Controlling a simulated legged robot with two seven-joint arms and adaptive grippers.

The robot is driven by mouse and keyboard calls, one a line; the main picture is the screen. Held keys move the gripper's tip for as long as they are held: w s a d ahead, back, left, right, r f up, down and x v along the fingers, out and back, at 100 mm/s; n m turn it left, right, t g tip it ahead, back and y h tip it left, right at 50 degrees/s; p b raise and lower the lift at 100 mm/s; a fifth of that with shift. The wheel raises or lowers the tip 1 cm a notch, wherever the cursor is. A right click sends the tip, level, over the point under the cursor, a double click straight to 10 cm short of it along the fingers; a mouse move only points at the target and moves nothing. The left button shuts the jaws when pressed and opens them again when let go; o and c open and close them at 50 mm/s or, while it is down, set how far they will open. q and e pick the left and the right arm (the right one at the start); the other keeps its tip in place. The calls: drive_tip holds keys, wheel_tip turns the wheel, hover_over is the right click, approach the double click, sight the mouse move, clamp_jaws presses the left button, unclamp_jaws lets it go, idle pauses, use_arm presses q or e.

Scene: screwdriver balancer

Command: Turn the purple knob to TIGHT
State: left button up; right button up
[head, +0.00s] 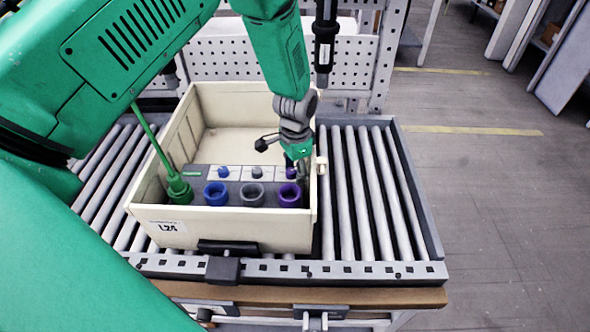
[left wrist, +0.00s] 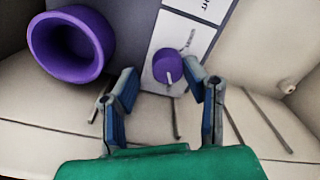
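The purple knob (head: 291,173) is the rightmost of three knobs on the panel inside the beige bin; my left gripper partly covers it in the head view. In the left wrist view the purple knob (left wrist: 167,68) sits on a white label plate with a pale pointer line on it. Part of a printed word shows, but I cannot read it fully. My left gripper (head: 299,166) points down at the panel's right end. In the left wrist view its two fingers (left wrist: 160,78) are open, one on each side of the knob, with a visible gap. My right gripper is not in view.
A purple cup (head: 291,196), a grey cup (head: 252,195) and a blue cup (head: 216,194) stand before the knobs. A green screwdriver-like tool (head: 178,188) stands at left. The bin wall (head: 311,220) is close to my gripper. A black tool (head: 325,45) hangs above.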

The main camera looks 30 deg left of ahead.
sight(291, 170)
use_arm(q)
drive_tip(key=shift+d, duration=0.2)
drive_tip(key=c, duration=0.5)
drive_tip(key=shift+s+a+f, duration=0.15)
drive_tip(key=shift+a, duration=0.4)
drive_tip(key=shift+s+a+f, duration=0.1)
drive_tip(key=shift+a+f, duration=0.05)
drive_tip(key=shift+a, duration=0.35)
clamp_jaws()
drive_tip(key=shift+d, duration=0.5)
drive_tip(key=shift+r+n, duration=0.1)
drive_tip(key=shift+n, duration=0.2)
drive_tip(key=shift+a, duration=0.3)
drive_tip(key=o, duration=1)
unclamp_jaws()
drive_tip(key=shift+o, duration=0.2)
drive_tip(key=shift+w+d, duration=0.1)
wheel_tip(291, 170, up, 12)
